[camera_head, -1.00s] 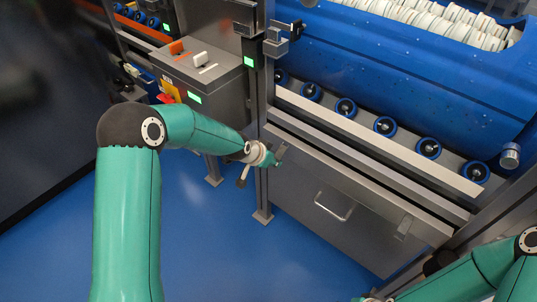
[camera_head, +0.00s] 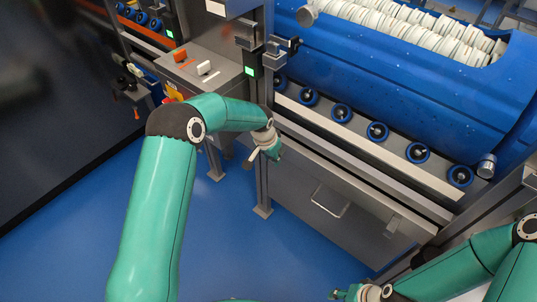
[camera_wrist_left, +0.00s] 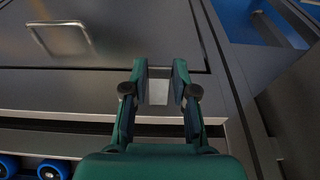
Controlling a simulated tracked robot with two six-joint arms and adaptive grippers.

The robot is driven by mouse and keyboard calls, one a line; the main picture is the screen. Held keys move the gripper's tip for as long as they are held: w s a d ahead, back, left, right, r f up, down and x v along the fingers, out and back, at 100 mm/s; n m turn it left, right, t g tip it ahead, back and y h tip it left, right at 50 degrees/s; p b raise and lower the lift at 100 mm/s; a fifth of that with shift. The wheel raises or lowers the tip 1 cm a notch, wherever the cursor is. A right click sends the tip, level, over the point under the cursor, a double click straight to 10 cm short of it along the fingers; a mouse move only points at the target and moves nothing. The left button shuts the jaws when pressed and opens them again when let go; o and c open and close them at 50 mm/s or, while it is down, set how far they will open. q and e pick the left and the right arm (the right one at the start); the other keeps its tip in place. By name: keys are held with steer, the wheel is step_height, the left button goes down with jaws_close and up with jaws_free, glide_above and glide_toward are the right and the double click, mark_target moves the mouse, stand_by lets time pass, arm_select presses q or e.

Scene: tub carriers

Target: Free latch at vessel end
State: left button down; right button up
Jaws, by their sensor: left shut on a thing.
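My left gripper (camera_head: 274,154) is at the upper left corner of the grey front panel (camera_head: 300,222). In the left wrist view its two fingers (camera_wrist_left: 159,68) are shut on a small light grey latch (camera_wrist_left: 158,91) at the panel's edge. The fingers hide this latch in the head view. A second latch (camera_head: 393,227) sits near the panel's right end. The blue vessel (camera_head: 400,88) with white pieces inside lies above, over a row of blue rollers. My right gripper (camera_head: 347,293) is at the bottom edge, partly cut off; its finger opening cannot be made out.
The panel has a bent metal handle (camera_head: 330,200), also in the left wrist view (camera_wrist_left: 60,38). The blue floor (camera_head: 225,250) is clear.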

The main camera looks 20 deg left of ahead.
arm_select(q)
steer(key=shift+w+a+r, duration=0.1)
steer(key=shift+w+r, duration=0.15)
steer(key=c, duration=0.9)
jaws_free()
steer(key=shift+s+f, duration=0.1)
steer(key=v, duration=1.2)
